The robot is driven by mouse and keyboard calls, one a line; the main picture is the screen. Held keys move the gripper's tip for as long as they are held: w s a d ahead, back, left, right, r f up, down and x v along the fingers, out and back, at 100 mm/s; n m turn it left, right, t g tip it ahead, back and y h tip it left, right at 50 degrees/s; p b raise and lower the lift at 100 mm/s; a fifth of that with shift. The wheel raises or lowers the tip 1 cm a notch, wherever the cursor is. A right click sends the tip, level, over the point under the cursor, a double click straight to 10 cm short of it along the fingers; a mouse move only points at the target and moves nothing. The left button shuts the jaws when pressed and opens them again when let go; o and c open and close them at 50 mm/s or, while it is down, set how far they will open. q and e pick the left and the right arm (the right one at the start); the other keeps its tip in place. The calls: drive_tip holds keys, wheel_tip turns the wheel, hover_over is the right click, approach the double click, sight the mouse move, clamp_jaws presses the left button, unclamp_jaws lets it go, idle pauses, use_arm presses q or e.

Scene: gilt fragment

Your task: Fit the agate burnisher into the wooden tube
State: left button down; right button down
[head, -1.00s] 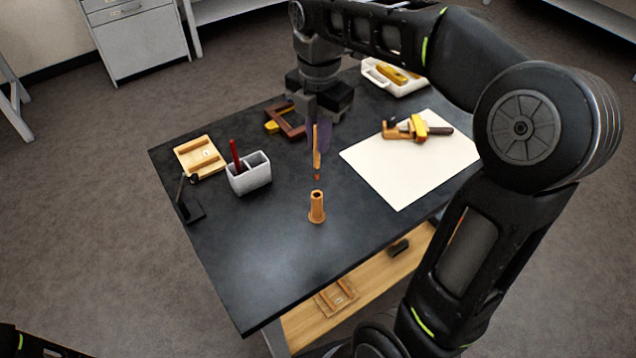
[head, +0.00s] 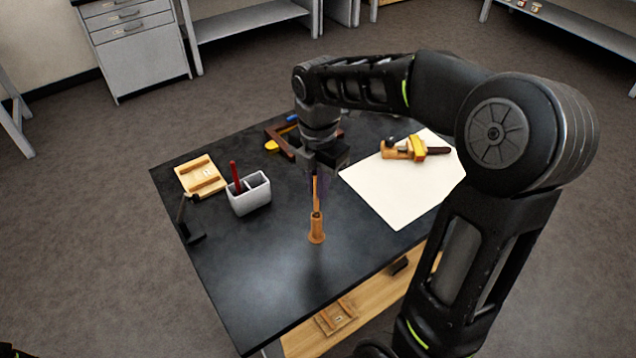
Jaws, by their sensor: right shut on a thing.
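The wooden tube (head: 316,232) stands upright on the dark table, its flared foot down. My right gripper (head: 319,178) is above it, pointing down and shut on the agate burnisher (head: 316,192). The burnisher is a slim orange-brown rod, held about upright. Its lower end meets the tube's mouth in the picture; I cannot tell whether it is inside or just in front of or above the rim. The gripper's fingers partly hide its upper part. My left gripper is not in view.
A grey two-part holder (head: 240,201) with a red-handled tool stands left of the tube. A white sheet (head: 372,190) bearing a wood-and-yellow tool (head: 412,149) is at right. The front table area is clear.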

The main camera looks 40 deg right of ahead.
drive_tip(key=shift+f+b, duration=0.4)
drive_tip(key=shift+f, duration=0.2)
drive_tip(key=c, duration=1.5)
unclamp_jaws()
drive_tip(key=shift+r+p, duration=0.4)
drive_tip(key=shift+r, duration=0.15)
wheel_tip(320, 180, up, 9)
drive_tip(key=shift+r+b, duration=0.15)
drive_tip(key=shift+b, duration=0.3)
wheel_tip(320, 180, up, 2)
drive_tip(key=shift+p, duration=1.05)
drive_tip(key=shift+r+p, duration=0.5)
